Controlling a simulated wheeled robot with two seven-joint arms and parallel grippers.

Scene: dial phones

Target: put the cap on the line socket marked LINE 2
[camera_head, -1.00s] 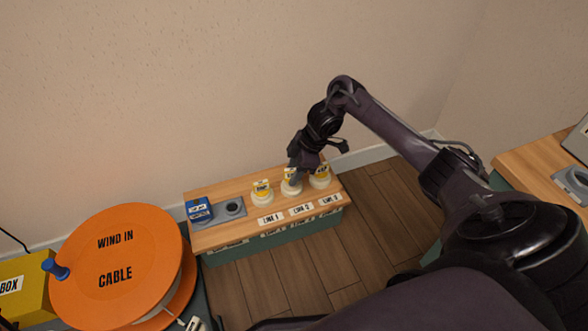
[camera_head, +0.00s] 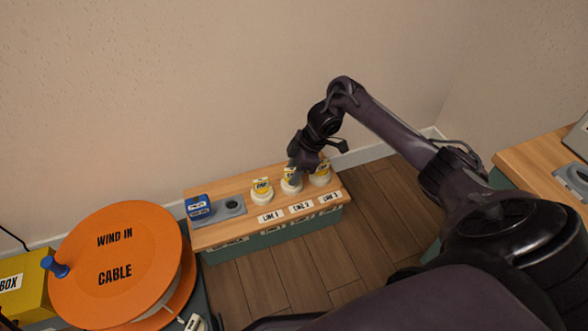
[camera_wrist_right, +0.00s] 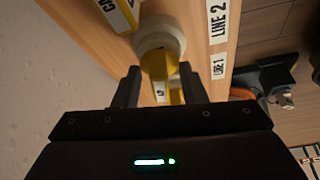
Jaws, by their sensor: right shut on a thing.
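My right gripper (camera_head: 293,180) is over the middle of three sockets on the wooden bench, by the LINE 2 label (camera_head: 301,208). In the wrist view its fingers (camera_wrist_right: 160,90) are shut on the yellow cap (camera_wrist_right: 160,65). The cap is at the round white socket (camera_wrist_right: 168,30) beside the LINE 2 label (camera_wrist_right: 219,22). In the head view the gripper partly covers this cap (camera_head: 289,173). I cannot tell whether it is fully seated. My left gripper is not in view.
Yellow-topped white pieces stand at LINE 1 (camera_head: 262,191) and LINE 3 (camera_head: 321,175), close on both sides. A blue block (camera_head: 198,207) sits on a grey plate (camera_head: 232,206) at the bench's left. An orange cable reel (camera_head: 115,260) stands front left.

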